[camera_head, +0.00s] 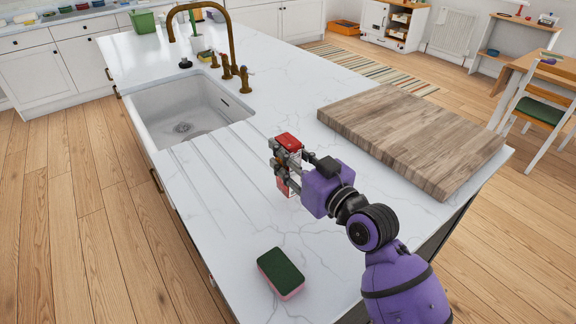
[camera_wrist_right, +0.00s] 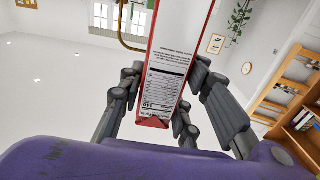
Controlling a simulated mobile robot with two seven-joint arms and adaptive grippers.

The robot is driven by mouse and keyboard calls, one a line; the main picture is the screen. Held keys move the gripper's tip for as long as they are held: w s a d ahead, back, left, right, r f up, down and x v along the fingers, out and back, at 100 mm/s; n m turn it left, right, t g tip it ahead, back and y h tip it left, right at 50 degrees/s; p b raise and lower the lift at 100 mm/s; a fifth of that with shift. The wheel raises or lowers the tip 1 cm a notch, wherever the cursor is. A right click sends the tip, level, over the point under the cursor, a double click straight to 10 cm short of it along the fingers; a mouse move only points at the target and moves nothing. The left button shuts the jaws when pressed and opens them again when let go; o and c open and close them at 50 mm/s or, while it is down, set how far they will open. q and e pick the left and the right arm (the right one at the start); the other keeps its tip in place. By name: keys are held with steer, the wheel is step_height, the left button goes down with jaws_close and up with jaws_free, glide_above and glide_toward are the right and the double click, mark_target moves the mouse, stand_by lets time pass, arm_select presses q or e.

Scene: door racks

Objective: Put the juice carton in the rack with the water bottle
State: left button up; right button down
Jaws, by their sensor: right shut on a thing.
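My right gripper (camera_head: 284,161) is shut on the red and white juice carton (camera_head: 288,140), over the white counter to the right of the sink. The carton looks roughly upright, and the fingers hide part of its middle. I cannot tell whether its bottom touches the counter. In the right wrist view the carton (camera_wrist_right: 172,60) shows a white side with printed text and red edges, with the dark fingers on both sides of it. The water bottle and the door rack are not in view. My left gripper is not in view.
A green and pink sponge (camera_head: 281,273) lies on the counter near the front. A thick wooden board (camera_head: 415,138) lies at the right. The sink (camera_head: 185,112) with a brass tap (camera_head: 228,45) is at the left. Grooved counter between sink and gripper is clear.

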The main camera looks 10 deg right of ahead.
steer(key=f, duration=0.2)
steer(key=w+f, duration=0.1)
steer(key=f, duration=0.1)
steer(key=shift+d+f+b, duration=0.1)
steer(key=shift+d+b, duration=0.05)
steer(key=shift+b, duration=0.2)
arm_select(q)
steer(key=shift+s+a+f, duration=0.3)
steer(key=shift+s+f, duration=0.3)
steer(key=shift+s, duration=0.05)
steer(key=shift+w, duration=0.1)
arm_select(e)
steer(key=c, duration=1.3)
jaws_free()
steer(key=shift+f, duration=0.1)
